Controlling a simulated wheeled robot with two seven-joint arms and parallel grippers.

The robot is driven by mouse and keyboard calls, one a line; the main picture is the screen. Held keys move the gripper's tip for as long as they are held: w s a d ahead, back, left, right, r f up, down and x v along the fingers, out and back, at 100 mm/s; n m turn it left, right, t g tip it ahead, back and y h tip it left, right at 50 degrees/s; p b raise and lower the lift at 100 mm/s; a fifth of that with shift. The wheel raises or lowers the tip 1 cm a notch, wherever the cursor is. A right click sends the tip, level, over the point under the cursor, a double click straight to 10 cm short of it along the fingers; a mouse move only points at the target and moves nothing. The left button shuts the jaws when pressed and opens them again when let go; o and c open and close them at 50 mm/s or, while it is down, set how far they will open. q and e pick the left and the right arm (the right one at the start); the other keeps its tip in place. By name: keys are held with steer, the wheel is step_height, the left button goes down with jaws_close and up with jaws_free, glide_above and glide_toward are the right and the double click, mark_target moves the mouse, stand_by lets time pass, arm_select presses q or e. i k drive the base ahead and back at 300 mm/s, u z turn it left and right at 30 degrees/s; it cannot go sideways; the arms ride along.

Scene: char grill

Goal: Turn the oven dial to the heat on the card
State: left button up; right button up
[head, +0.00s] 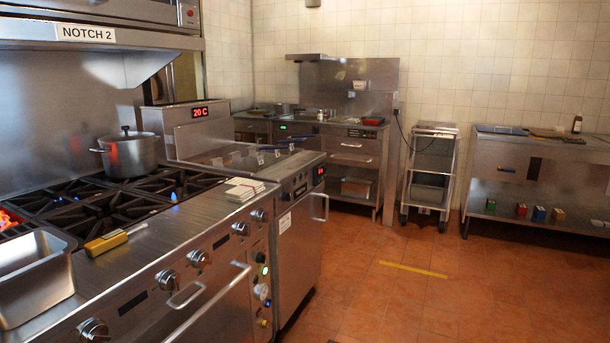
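A white card reading "NOTCH 2" (88,33) is on the front edge of the steel hood at the upper left. Several round steel dials run along the sloped front of the range; they include a near dial (94,330), a middle dial (167,279), another middle dial (199,258) and a far dial (258,215). A narrow panel with smaller knobs and a green light (265,270) is at the range's right end. I cannot tell which dial is the oven's, and the dial markings are too small to read. Neither of my grippers is in view.
The range top holds a lidded pot (131,155), a steel pan (32,275) and a yellow-handled scraper (106,243). A fryer with a red "20 C" display (200,112) stands beyond. An oven-door handle (210,305) juts out. The tiled floor (440,315) at right is clear.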

mark_target(261, 257)
steer(key=z, duration=0.15)
steer(key=i, duration=0.95)
steer(key=u, duration=0.5)
steer(key=i, duration=0.5)
steer(key=u, duration=0.45)
